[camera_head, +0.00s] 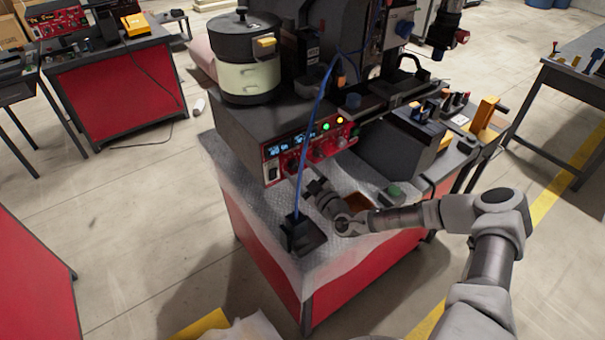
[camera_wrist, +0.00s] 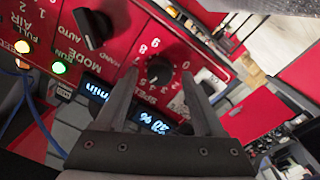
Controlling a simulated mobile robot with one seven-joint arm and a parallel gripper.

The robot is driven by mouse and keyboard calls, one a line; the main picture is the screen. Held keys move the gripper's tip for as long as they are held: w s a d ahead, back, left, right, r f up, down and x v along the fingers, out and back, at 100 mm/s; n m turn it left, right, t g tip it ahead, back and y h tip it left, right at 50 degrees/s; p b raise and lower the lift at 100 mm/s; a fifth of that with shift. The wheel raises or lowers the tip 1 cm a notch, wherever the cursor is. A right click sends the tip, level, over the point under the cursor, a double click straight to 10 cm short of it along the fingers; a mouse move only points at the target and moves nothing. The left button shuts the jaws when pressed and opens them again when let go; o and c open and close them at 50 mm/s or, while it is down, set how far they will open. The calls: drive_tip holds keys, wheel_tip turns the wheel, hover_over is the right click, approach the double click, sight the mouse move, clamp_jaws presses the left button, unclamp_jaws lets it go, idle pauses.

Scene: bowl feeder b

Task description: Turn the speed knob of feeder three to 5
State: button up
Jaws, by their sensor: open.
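The red control panel (camera_head: 329,148) of the feeder is on the front of the grey machine in the head view. In the wrist view the black speed knob (camera_wrist: 160,70) sits on this panel inside a ring of white numbers, with the lettering seen upside down. My gripper (camera_wrist: 159,76) is open, with one finger on each side of the knob and visible gaps between. I cannot tell whether the fingertips reach down beside it. The knob's pointer is too small to read surely. In the head view my gripper (camera_head: 314,186) is just in front of the panel.
The black mode knob (camera_wrist: 92,28) is left of the speed knob in the wrist view. Lit displays (camera_wrist: 153,122) are by the fingers, their digits hard to read. A blue cable (camera_head: 308,135) hangs in front of the panel. A feeder bowl (camera_head: 247,75) stands on top.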

drive_tip(key=b+v, duration=0.1)
drive_tip(key=v, duration=1.6)
drive_tip(key=shift+s+b, duration=0.25)
drive_tip(key=shift+b, duration=0.15)
drive_tip(key=shift+f, duration=0.1)
